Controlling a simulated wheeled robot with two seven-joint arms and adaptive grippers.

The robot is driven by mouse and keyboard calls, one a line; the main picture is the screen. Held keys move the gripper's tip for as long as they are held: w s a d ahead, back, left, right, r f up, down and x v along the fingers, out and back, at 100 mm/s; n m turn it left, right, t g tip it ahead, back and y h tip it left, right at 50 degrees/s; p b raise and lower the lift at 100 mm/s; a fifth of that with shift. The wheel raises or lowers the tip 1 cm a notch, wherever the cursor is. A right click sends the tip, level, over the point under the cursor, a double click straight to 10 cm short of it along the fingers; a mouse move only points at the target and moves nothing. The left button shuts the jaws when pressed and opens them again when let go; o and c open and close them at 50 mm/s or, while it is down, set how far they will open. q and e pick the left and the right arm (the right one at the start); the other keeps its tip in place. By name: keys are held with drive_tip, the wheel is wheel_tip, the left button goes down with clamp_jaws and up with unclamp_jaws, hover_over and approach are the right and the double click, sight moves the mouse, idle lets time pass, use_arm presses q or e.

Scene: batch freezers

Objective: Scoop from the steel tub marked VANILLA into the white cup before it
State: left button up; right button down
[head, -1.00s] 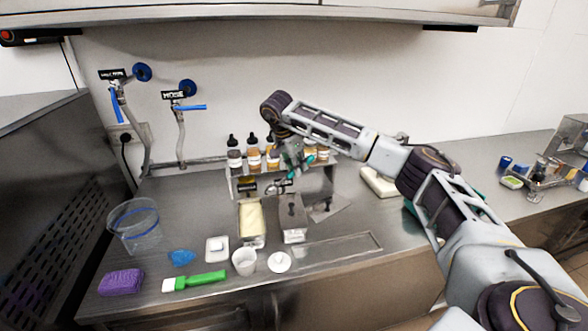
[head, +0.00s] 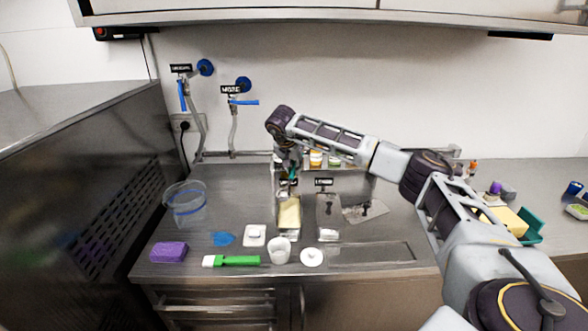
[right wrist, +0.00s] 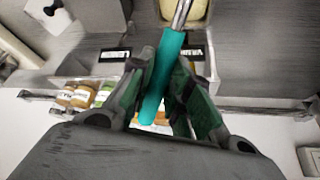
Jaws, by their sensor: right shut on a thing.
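The open steel tub (head: 289,213) with pale yellow ice cream stands at mid-counter; its edge also shows at the top of the right wrist view (right wrist: 205,12). A dark sign behind it (right wrist: 197,56) is upside down in the right wrist view and seems to read VANILLA. The white cup (head: 279,251) stands upright before the tub and looks empty. My right gripper (head: 291,172) is above the tub's back end, shut on the teal handle of a scoop (right wrist: 163,80). The scoop's metal shaft points toward the tub; its head is out of sight. My left gripper is not in view.
A lidded steel tub (head: 328,212) stands right of the open one, its sign (head: 323,182) behind. Near the cup are a white lid (head: 311,257), a green-handled brush (head: 232,260), a white square item (head: 255,235) and a purple sponge (head: 168,252). A clear bucket (head: 186,205) stands left.

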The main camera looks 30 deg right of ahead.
drive_tip(key=n+t, duration=0.1)
drive_tip(key=w+n+t, duration=0.1)
drive_tip(key=n, duration=0.1)
drive_tip(key=a+n, duration=0.1)
drive_tip(key=shift+w+r+t, duration=0.3)
drive_tip(key=shift+w+t, duration=0.1)
drive_tip(key=shift+f, duration=0.2)
idle(0.4)
